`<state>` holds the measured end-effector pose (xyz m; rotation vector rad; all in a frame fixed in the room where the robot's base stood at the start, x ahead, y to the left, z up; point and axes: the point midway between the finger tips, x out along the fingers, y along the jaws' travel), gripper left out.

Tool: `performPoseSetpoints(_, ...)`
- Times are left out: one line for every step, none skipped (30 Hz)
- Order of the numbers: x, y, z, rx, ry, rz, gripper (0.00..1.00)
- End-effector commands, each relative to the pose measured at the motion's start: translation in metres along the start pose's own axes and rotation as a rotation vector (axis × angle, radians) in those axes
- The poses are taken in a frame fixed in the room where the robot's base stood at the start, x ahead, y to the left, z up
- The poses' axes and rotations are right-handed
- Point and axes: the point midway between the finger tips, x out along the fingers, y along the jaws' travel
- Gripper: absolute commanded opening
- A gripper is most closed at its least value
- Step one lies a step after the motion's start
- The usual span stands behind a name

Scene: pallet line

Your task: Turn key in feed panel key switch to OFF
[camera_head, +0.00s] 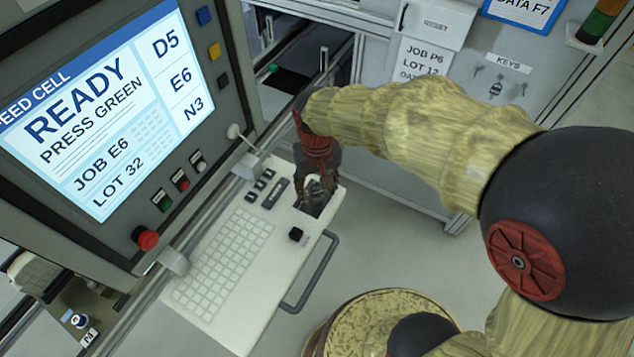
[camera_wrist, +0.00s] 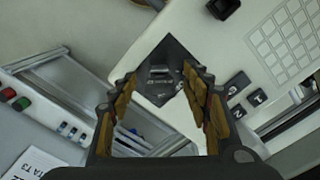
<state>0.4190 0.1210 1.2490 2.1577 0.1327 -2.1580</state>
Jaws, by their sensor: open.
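A dark square plate (camera_wrist: 172,52) with a small label and a small metallic part (camera_wrist: 159,70) sits on the white keyboard panel. The metallic part looks like a key or switch, but its position cannot be read. In the head view the plate (camera_head: 312,208) is at the panel's right end, partly hidden by my gripper (camera_head: 317,190). My gripper points down over the plate. In the wrist view its two fingers (camera_wrist: 158,76) are spread, with the metallic part showing between their tips. I cannot tell whether they touch it.
The keyboard panel (camera_head: 195,315) has a grey handle (camera_head: 318,275) at its right. A screen (camera_head: 90,105) reading READY stands at left, with a red mushroom button (camera_head: 146,239) below. A KEYS board (camera_head: 505,82) hangs on the back cabinet.

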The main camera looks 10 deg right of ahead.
Motion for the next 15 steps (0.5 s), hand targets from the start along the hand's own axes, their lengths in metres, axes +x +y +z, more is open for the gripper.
performPoseSetpoints(0.0009,0.0000,0.0001,0.000,0.000,0.000,0.48)
performPoseSetpoints(0.0012,0.0000,0.0000,0.000,0.000,0.000,0.48)
performPoseSetpoints(0.0013,0.0000,0.0000,0.000,0.000,0.000,0.48)
performPoseSetpoints(0.0012,0.0000,0.0000,0.000,0.000,0.000,0.48)
performPoseSetpoints(0.0012,0.0000,0.0000,0.000,0.000,0.000,0.48)
performPoseSetpoints(0.0011,0.0000,0.0000,0.000,0.000,0.000,0.48)
performPoseSetpoints(0.0011,0.0001,0.0001,0.000,0.000,0.000,0.48)
performPoseSetpoints(0.0011,0.0001,0.0001,0.000,0.000,0.000,0.48)
performPoseSetpoints(0.0011,0.0000,0.0001,0.000,0.000,0.000,0.46)
performPoseSetpoints(0.0010,0.0000,0.0001,0.000,0.000,0.000,0.44)
performPoseSetpoints(0.0010,0.0000,0.0001,0.000,0.000,0.000,0.42)
performPoseSetpoints(0.0010,0.0000,0.0001,0.000,0.000,0.000,0.40)
performPoseSetpoints(0.0010,0.0001,0.0001,0.000,0.000,0.000,0.38)
performPoseSetpoints(0.0010,0.0001,0.0001,0.000,0.000,0.000,0.37)
performPoseSetpoints(0.0010,0.0001,0.0001,0.000,0.000,0.000,0.34)
